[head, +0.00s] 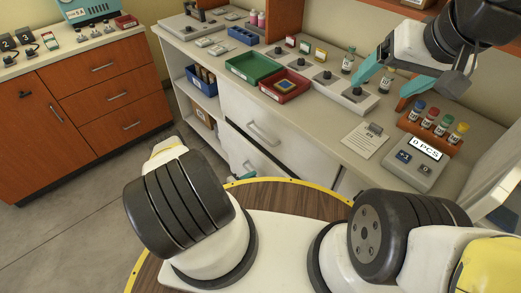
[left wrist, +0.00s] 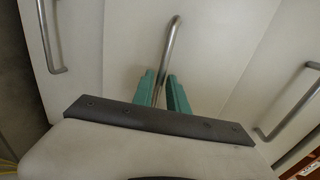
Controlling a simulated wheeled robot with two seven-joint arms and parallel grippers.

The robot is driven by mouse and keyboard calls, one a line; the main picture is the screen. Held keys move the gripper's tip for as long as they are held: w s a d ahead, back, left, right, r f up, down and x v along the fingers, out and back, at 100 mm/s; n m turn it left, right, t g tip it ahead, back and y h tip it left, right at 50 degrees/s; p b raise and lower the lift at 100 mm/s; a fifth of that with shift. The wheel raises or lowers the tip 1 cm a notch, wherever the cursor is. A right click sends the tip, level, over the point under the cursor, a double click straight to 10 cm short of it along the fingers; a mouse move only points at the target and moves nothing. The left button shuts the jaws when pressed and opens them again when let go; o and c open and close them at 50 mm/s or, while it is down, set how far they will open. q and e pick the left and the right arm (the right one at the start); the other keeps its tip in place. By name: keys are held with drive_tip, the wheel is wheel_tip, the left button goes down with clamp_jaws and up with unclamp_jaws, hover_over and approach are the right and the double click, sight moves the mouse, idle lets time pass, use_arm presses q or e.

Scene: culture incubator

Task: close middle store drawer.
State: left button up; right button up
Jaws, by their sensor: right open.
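The white store drawers stand under the counter in the head view; an upper front with a bar handle (head: 263,133) shows, and a lower white front (head: 250,160) is partly hidden by my arm. A dark gap runs along the edge between them. My left gripper (head: 245,177) is low at the lower front, mostly hidden in the head view. In the left wrist view its teal fingers (left wrist: 163,92) lie on both sides of a metal drawer handle (left wrist: 174,38), closed around it. My right gripper (head: 378,97) is open and empty above the counter.
The counter carries a green tray (head: 254,66), a red tray (head: 284,86), a paper sheet (head: 366,140), a tube rack (head: 432,130) and a counter box (head: 416,162). Other drawer handles (left wrist: 290,105) flank the gripped one.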

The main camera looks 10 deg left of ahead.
sight(260, 171)
use_arm(q)
drive_tip(key=shift+x, duration=1.05)
drive_tip(key=shift+c, duration=0.5)
clamp_jaws()
drive_tip(key=shift+r+x, duration=0.2)
drive_tip(key=shift+x, duration=0.8)
drive_tip(key=shift+r+x, duration=0.2)
drive_tip(key=shift+x, duration=0.75)
